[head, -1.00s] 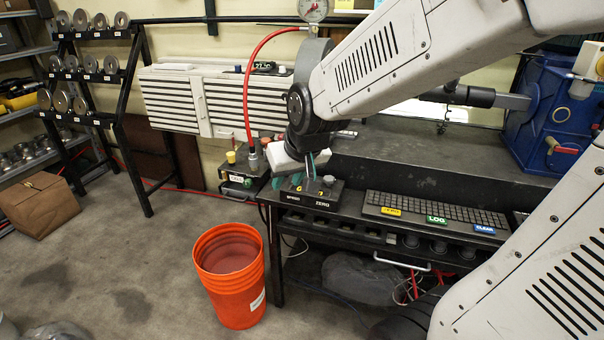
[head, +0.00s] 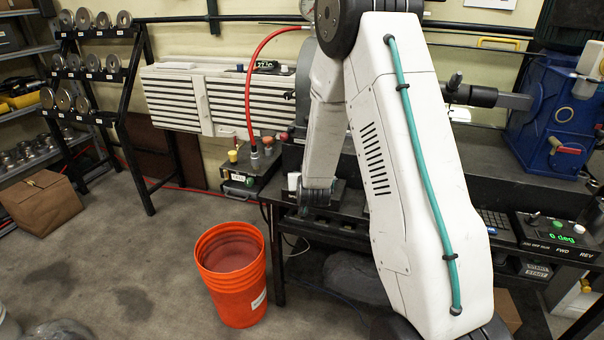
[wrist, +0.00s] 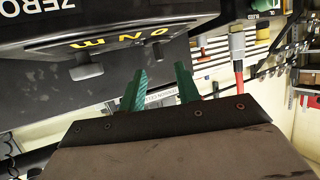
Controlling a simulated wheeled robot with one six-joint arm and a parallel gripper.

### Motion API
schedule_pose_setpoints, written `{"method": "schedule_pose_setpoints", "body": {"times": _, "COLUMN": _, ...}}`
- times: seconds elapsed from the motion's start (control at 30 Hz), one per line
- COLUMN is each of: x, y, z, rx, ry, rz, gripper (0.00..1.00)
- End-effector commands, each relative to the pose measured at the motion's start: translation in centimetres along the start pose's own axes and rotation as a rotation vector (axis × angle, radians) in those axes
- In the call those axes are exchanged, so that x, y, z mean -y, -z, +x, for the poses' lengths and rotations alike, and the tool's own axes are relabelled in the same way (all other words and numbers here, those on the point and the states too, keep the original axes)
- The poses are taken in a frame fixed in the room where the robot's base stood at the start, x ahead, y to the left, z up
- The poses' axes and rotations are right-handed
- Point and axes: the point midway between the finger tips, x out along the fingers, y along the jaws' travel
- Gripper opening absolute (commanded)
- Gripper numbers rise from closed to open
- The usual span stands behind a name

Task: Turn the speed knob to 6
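The dark control box (wrist: 130,75) fills the upper left of the wrist view, close to the camera, with white "ZERO" lettering and yellow lettering on it. In the head view most of the box is hidden behind my arm, and I cannot make out the speed knob or its setting in either view. My gripper (wrist: 161,85) shows two teal fingers standing apart with nothing between them. They are beside the box in the picture; I cannot tell whether they touch it. My fingers are hidden in the head view.
A panel (head: 552,234) with a green readout and FWD and REV labels stands at the bench's right. A small box (head: 247,176) with a red hose and yellow knob stands left of the bench. An orange bucket (head: 232,285) is on the floor.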

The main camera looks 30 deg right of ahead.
Motion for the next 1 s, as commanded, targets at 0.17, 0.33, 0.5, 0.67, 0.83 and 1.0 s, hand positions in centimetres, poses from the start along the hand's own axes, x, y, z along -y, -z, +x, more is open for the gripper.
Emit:
{"method": "schedule_pose_setpoints", "body": {"times": 0.17, "x": 0.1, "y": -0.1, "z": 3.0, "rx": 0.002, "ry": 0.001, "rz": 0.000, "gripper": 0.33}}
{"method": "schedule_pose_setpoints", "body": {"times": 0.33, "x": 0.0, "y": -0.1, "z": 5.2, "rx": 0.002, "ry": 0.000, "rz": 0.000, "gripper": 0.33}}
{"method": "schedule_pose_setpoints", "body": {"times": 0.5, "x": 0.0, "y": 0.0, "z": 6.0, "rx": 0.002, "ry": 0.000, "rz": 0.000, "gripper": 0.33}}
{"method": "schedule_pose_setpoints", "body": {"times": 0.67, "x": 0.0, "y": 0.0, "z": 6.0, "rx": 0.002, "ry": 0.000, "rz": 0.000, "gripper": 0.33}}
{"method": "schedule_pose_setpoints", "body": {"times": 0.83, "x": 0.0, "y": 0.0, "z": 6.0, "rx": 0.002, "ry": 0.001, "rz": 0.000, "gripper": 0.02}}
{"method": "schedule_pose_setpoints", "body": {"times": 1.0, "x": 0.0, "y": 0.0, "z": 6.0, "rx": 0.002, "ry": 0.000, "rz": 0.000, "gripper": 0.00}}
